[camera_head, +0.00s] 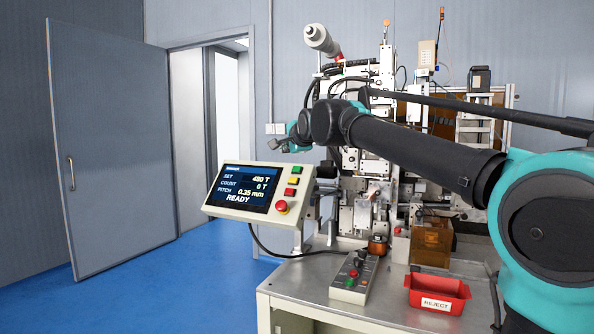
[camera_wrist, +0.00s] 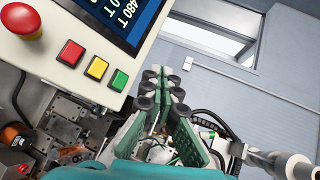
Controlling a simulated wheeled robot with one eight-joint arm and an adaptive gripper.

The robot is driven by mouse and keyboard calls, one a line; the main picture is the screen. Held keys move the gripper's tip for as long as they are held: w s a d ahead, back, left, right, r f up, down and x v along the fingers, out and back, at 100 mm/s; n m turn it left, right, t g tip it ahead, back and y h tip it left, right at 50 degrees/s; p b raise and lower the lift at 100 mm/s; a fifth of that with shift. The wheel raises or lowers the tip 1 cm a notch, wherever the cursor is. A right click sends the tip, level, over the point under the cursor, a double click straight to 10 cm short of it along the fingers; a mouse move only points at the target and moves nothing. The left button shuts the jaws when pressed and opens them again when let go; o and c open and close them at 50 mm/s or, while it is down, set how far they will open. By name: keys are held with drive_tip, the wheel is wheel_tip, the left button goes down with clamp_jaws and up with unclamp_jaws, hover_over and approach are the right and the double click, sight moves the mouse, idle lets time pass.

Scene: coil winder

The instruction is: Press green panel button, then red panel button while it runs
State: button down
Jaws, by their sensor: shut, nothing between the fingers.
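The tilted control panel (camera_head: 230,206) stands at the left front of the winder. Its screen (camera_head: 245,188) reads SET 480 T, COUNT 0 T, PITCH 0.35 mm, READY. The green button (camera_head: 296,169) is at the top of a column, above a yellow one (camera_head: 293,180), the square red button (camera_head: 290,192) and a red mushroom knob (camera_head: 281,207). The wrist view also shows green (camera_wrist: 118,81), yellow (camera_wrist: 97,68) and square red (camera_wrist: 71,53). My gripper (camera_head: 279,145) is above the panel's top edge. In the wrist view my gripper (camera_wrist: 165,83) is shut, empty and apart from the green button.
A small button box (camera_head: 346,294) and a red REJECT tray (camera_head: 437,303) are on the metal table (camera_head: 300,275). The winder's columns and a copper-coloured spool (camera_head: 378,246) stand behind. A grey door (camera_head: 110,150) is open at the left; the blue floor there is clear.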

sight(296, 169)
drive_tip(key=shift+w+d+f, duration=0.35)
drive_tip(key=shift+w+f, duration=0.6)
drive_tip(key=shift+w, duration=0.1)
drive_tip(key=shift+w+d+f, duration=0.4)
drive_tip(key=shift+w+f, duration=0.6)
drive_tip(key=shift+w, duration=0.05)
drive_tip(key=shift+w+d+f, duration=0.35)
drive_tip(key=shift+w+f, duration=0.6)
drive_tip(key=shift+w, duration=0.1)
drive_tip(key=shift+w+d+f, duration=0.1)
drive_tip(key=shift+w+f, duration=0.15)
